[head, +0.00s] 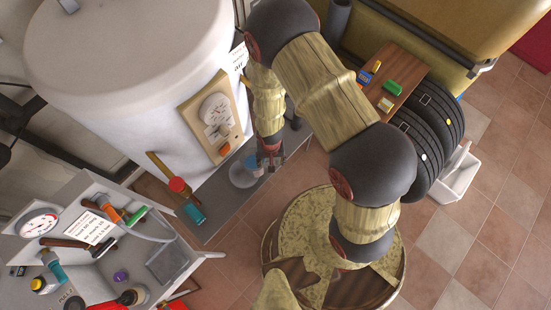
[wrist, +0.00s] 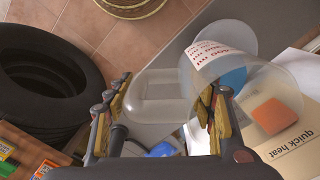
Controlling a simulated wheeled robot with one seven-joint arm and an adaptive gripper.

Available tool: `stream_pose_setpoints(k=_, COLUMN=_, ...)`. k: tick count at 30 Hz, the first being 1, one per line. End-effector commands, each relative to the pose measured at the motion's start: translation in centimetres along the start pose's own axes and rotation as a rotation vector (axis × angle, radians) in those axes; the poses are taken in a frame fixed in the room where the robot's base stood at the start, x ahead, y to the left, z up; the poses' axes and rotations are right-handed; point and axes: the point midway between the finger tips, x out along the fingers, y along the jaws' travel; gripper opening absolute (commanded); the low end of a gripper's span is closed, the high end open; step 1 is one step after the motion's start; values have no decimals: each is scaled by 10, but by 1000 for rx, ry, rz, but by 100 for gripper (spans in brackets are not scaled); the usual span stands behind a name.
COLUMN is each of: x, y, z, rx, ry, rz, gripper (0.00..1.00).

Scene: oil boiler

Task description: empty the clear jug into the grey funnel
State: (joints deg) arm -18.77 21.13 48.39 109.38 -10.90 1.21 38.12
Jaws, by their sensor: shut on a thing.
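The clear jug (wrist: 283,88) is see-through with red millilitre marks on a white label. In the wrist view it sits right of my gripper (wrist: 162,112), and its pale clear handle (wrist: 160,88) runs between the fingers. My gripper is shut on the jug's handle. Something blue (wrist: 233,80) shows in or through the jug; I cannot tell which. In the head view my gripper (head: 270,158) is low by the white boiler, with the jug (head: 241,176) at its left. I cannot make out the grey funnel for sure in either view.
The white boiler (head: 130,70) has a tan panel (head: 205,105) with an orange button close by the jug. Black tyres (head: 440,125) and a wooden board (head: 395,70) lie right. A cluttered grey bench (head: 105,270) stands lower left. Tiled floor (head: 240,260) is open between.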

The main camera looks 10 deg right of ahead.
Motion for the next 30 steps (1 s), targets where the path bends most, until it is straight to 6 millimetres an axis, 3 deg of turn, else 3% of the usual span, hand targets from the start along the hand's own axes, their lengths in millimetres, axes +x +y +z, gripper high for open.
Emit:
stream_pose_setpoints(k=8, x=0, y=-12, z=-18, rx=-149, ry=1, rz=1, gripper=11)
stream_pose_setpoints(k=30, x=-4, y=-12, z=-18, rx=-175, ry=0, rz=64, gripper=11)
